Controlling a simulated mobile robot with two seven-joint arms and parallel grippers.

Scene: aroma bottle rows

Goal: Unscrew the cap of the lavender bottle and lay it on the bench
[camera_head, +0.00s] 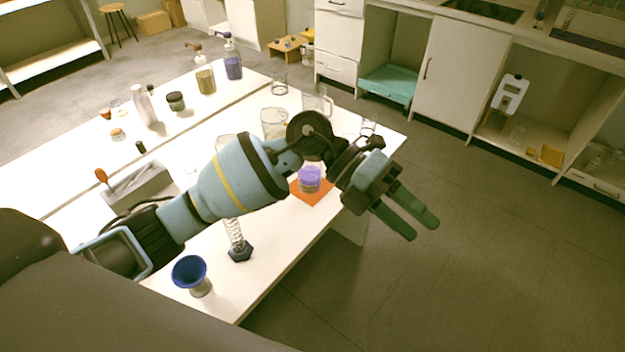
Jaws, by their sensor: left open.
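A small jar with a purple upper part (309,178) stands on an orange mat (318,197) near the right edge of the white bench (275,265). A taller purple bottle (232,66) stands in the row at the far end of the bench. I cannot tell which one is lavender, as no label is readable. My left gripper (422,228) is open and empty. It appears past the bench edge, to the right of and below the jar in the picture, its fingers pointing down right. My left forearm crosses in front of the bench. My right gripper is not in view.
Glass beakers (274,122) stand behind my forearm. A blue funnel-shaped cup (190,273) and a glass cylinder with a dark foot (238,247) stand near the front. A grey caddy (140,188) is at left. Bare bench lies between these, with open floor to the right.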

